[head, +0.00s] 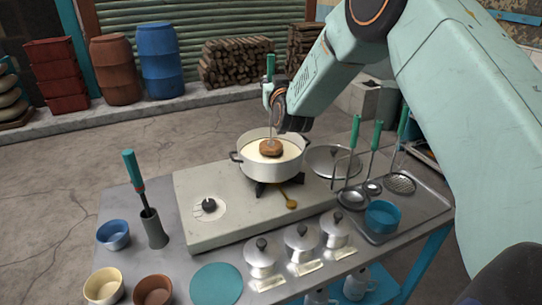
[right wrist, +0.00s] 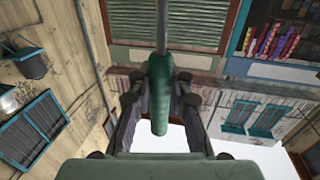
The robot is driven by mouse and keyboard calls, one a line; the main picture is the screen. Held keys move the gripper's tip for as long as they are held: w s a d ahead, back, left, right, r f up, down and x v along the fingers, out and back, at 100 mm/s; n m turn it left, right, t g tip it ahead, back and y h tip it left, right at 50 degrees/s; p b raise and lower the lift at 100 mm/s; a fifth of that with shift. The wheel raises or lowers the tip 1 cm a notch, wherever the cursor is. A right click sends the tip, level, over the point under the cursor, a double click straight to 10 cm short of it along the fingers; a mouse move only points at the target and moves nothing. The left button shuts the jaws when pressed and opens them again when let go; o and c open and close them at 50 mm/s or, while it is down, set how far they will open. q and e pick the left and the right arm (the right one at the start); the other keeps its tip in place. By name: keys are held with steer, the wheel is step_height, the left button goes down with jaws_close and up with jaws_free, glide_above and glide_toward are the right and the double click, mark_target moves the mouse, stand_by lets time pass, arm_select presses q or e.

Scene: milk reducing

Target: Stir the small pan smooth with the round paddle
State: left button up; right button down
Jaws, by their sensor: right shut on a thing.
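The small pan (head: 259,170) is white with two handles and stands on the burner of a grey stove (head: 225,231). It holds a pale, milky liquid (head: 289,147). The round paddle (head: 271,148) has a brown head at the surface of the liquid, inside the pan. Its green handle (head: 270,67) rises above my right gripper (head: 275,104), which is shut on it over the pan. In the right wrist view the green handle (right wrist: 159,92) sits between the fingers. The underside of the paddle head is hidden. My left gripper is not in view.
A grey holder (head: 154,232) with a green-handled tool stands left of the stove. Bowls, a teal disc (head: 217,287) and lidded pots (head: 301,243) line the front. Ladles hang over a metal tray (head: 420,204) at right. A lid (head: 334,160) lies right of the pan.

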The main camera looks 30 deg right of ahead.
mark_target(272, 57)
steer(key=shift+r+p, duration=1.7)
steer(key=shift+r, duration=1.05)
steer(key=shift+r+p, duration=0.55)
steer(key=shift+r, duration=0.25)
steer(key=shift+w+f, duration=0.1)
